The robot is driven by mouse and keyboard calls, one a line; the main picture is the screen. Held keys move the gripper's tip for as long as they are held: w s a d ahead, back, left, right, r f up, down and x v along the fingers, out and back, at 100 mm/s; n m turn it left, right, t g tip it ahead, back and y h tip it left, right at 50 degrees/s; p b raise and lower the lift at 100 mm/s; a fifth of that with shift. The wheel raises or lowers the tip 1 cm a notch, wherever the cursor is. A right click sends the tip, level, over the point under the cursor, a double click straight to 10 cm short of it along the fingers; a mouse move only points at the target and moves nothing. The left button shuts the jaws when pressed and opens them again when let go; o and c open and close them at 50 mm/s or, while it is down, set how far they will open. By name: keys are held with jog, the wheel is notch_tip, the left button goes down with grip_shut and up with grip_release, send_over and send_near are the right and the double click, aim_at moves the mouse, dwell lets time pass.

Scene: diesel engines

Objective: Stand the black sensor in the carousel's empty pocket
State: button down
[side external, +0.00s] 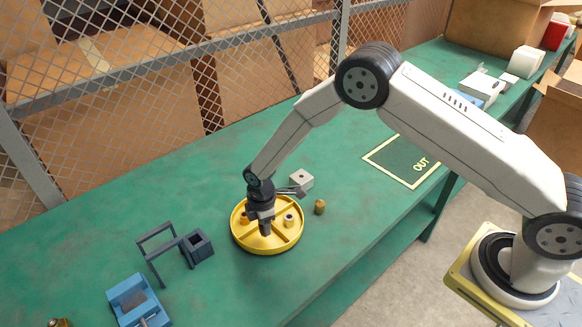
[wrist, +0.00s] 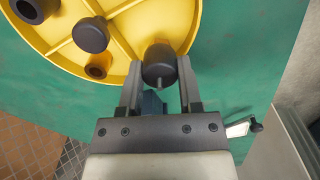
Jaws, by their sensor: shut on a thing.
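The black sensor (wrist: 159,66) is a dark cylinder with a thin pin, between the two fingers of my gripper (wrist: 159,82) in the wrist view. My gripper is shut on it. In the side view my gripper (side external: 265,228) points down over the round yellow carousel (side external: 262,249), which has a raised rim and dividing ribs. The carousel also shows in the wrist view (wrist: 130,12), with the sensor near its rim. Whether the sensor touches the pocket floor cannot be told. The spot beneath it is hidden.
The carousel holds dark round parts (wrist: 91,35) and a hollow brown part (wrist: 98,66). A dark stand (side external: 196,247) and blue fixture (side external: 137,301) are left. The green bench is clear around the OUT mat (side external: 405,160).

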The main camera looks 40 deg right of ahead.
jog(key=shift+w+a+f, duration=0.1)
jog(key=shift+w+f, duration=0.15)
jog(key=shift+f, duration=1.55)
jog(key=shift+f, duration=0.15)
jog(key=shift+c, duration=1.4)
grip_release()
jog(key=shift+r, duration=6.15)
